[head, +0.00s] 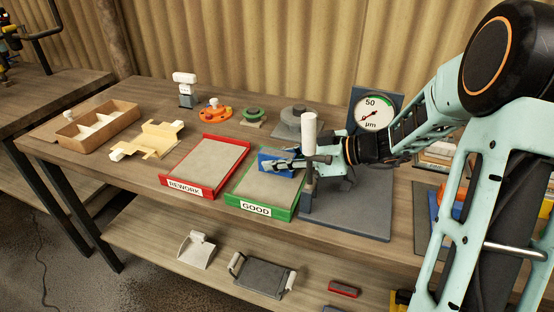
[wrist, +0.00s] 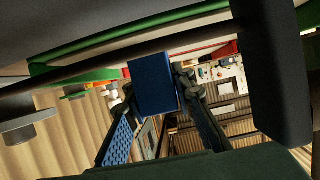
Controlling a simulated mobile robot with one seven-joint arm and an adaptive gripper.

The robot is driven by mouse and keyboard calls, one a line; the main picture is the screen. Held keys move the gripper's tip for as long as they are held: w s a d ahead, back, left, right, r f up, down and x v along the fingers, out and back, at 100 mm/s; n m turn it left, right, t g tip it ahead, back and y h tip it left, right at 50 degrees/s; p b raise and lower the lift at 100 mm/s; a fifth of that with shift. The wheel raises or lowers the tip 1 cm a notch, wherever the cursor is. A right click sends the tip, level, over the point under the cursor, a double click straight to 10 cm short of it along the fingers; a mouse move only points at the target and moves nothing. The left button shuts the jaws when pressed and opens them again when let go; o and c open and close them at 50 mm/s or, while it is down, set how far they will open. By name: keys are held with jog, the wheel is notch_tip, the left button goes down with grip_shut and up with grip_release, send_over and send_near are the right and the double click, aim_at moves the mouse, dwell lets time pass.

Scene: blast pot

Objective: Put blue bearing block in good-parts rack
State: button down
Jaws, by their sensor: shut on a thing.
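The blue bearing block (head: 275,163) is held by my gripper (head: 290,163) over the back right part of the green rack labelled GOOD (head: 259,206). In the wrist view the block (wrist: 153,84) sits between the two fingers of my gripper (wrist: 152,100), which are shut on it. I cannot tell in the head view whether the block touches the rack floor or is a little above it. The visible part of the GOOD rack's floor is empty. My gripper reaches in from the right, behind the post of the gauge stand, which partly hides it.
The gauge stand's white-topped post (head: 310,133) stands close beside my gripper, with a dial (head: 375,113) behind. The red REWORK rack (head: 183,189) lies left of the GOOD rack and looks empty. A cardboard box (head: 100,130) and a tan bracket (head: 152,139) lie further left.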

jog(key=c, duration=1.7)
grip_release()
jog(key=shift+o, duration=0.2)
jog(key=v, duration=1.2)
